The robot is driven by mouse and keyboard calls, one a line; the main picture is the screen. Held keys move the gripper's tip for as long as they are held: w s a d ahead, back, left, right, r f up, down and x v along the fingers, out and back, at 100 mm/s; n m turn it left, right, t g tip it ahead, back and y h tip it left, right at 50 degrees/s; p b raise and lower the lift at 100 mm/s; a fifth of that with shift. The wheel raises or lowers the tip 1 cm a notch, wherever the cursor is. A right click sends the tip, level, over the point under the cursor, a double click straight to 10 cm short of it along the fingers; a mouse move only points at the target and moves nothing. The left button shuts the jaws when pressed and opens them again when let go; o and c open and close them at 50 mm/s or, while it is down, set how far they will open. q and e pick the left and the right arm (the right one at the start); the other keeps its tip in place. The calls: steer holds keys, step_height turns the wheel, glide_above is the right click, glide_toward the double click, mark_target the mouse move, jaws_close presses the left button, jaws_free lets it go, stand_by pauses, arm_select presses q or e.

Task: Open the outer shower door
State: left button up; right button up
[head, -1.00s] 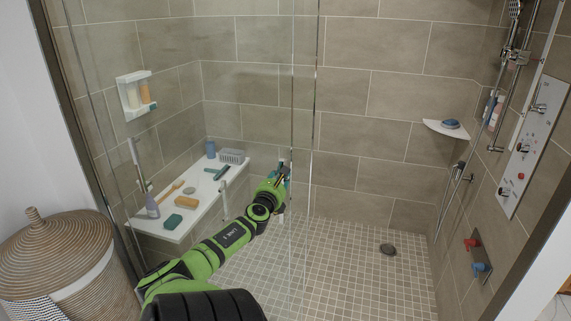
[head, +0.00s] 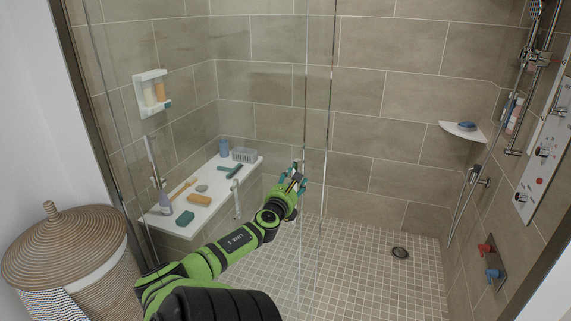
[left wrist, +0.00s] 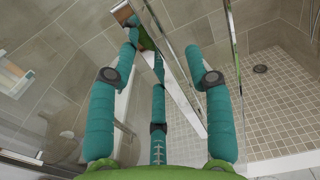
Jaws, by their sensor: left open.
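The glass outer shower door (head: 270,120) stands across the left part of the shower, with bright vertical edges near the middle of the head view. My left gripper (head: 296,180) is at these edges, about mid-height. In the left wrist view, its teal fingers (left wrist: 165,75) are spread apart. A shiny metal bar (left wrist: 178,82), which looks like the door handle, runs between the fingers. I cannot tell whether any finger touches it. A bright door edge (left wrist: 236,70) stands just right of the fingers. My right gripper is not in view.
A wicker basket (head: 65,255) stands at the left, outside the glass. The tiled shower floor (head: 350,270) is clear around the drain.

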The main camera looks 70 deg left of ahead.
arm_select(q)
steer(key=v, duration=0.9)
steer(key=shift+d+r, duration=0.1)
steer(key=s+d+f+n+g+h, duration=0.2)
steer(key=s+d+f+n, duration=0.15)
steer(key=f, duration=0.75)
steer(key=s+d+f+n+g+h, duration=0.2)
steer(key=s+d+f+n, duration=0.15)
steer(key=f, duration=0.75)
steer(key=s+d+f+n+g+h, duration=0.2)
steer(key=d+f+n, duration=0.15)
steer(key=f, duration=0.75)
steer(key=s+d+f+n+g+h, duration=0.1)
steer(key=s+d+f+n+h, duration=0.1)
steer(key=s+d+f+n, duration=0.2)
steer(key=s+d+f+n+g+h, duration=0.2)
steer(key=d+f, duration=0.8)
steer(key=d, duration=1)
steer(key=s+d+f+n+g+h, duration=0.1)
steer(key=s+d+f+n+h, duration=0.2)
steer(key=s+d+f+n, duration=0.4)
steer(key=d+f, duration=0.1)
steer(key=d, duration=0.4)
steer(key=shift+g+h, duration=0.3)
steer(key=shift+g, duration=0.1)
